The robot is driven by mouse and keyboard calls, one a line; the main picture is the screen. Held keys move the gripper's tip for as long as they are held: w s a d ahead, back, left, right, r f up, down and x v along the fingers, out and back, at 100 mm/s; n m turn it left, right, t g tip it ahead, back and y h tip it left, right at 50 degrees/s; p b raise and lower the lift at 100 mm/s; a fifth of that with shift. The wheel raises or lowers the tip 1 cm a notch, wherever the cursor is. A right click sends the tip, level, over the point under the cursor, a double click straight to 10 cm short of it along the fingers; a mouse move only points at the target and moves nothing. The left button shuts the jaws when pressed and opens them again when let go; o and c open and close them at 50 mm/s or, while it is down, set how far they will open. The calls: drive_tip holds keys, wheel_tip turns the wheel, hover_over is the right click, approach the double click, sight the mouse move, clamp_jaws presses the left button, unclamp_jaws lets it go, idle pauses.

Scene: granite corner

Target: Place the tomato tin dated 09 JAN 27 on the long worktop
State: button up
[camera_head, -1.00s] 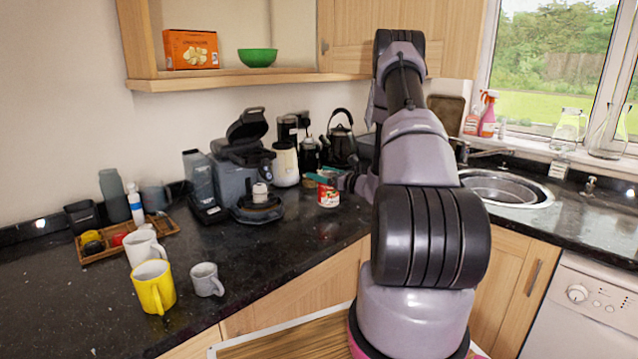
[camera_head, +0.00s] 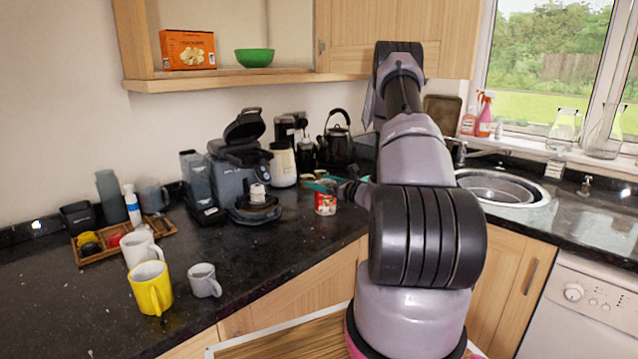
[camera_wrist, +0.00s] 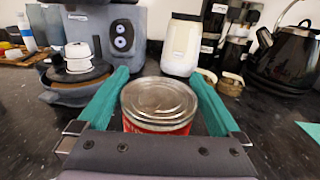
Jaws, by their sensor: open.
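A red tomato tin (camera_head: 325,203) stands upright on the long dark worktop (camera_head: 270,255), in front of the coffee-making appliances. In the wrist view the tin (camera_wrist: 160,105) shows its silver lid and a strip of red label. The date on it cannot be read. My gripper (camera_head: 322,186) is at the tin. In the wrist view my gripper (camera_wrist: 165,85) has its two teal fingers apart, one on each side of the tin, with a small dark gap visible at the right. The tin's lower part is hidden by the gripper's body.
A grey appliance (camera_head: 238,165), a cream canister (camera_head: 283,165) and a black kettle (camera_head: 338,140) stand behind the tin. A yellow mug (camera_head: 151,288), a grey mug (camera_head: 204,280) and a wooden tray (camera_head: 98,254) are at left. The sink (camera_head: 500,188) is at right.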

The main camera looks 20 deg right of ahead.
drive_tip(key=v, duration=1.1)
drive_tip(key=s+a+r+n+g+y, duration=0.2)
drive_tip(key=s+a+r+n+g, duration=0.35)
drive_tip(key=a+r+n, duration=0.45)
drive_tip(key=s+a+r+n+g+y, duration=0.35)
drive_tip(key=a+r+n+g, duration=0.3)
drive_tip(key=a+r, duration=0.4)
drive_tip(key=s+a+r+n+t+h, duration=0.1)
drive_tip(key=s+r+n+h, duration=0.4)
drive_tip(key=s, duration=0.3)
drive_tip(key=s+a+r+n+t+h, duration=0.1)
drive_tip(key=s+r+n+h, duration=0.4)
drive_tip(key=s, duration=0.4)
drive_tip(key=shift+s+a+r+n+t+h, duration=0.15)
drive_tip(key=shift+s+r+n+t+h, duration=0.2)
drive_tip(key=shift+t+h, duration=0.1)
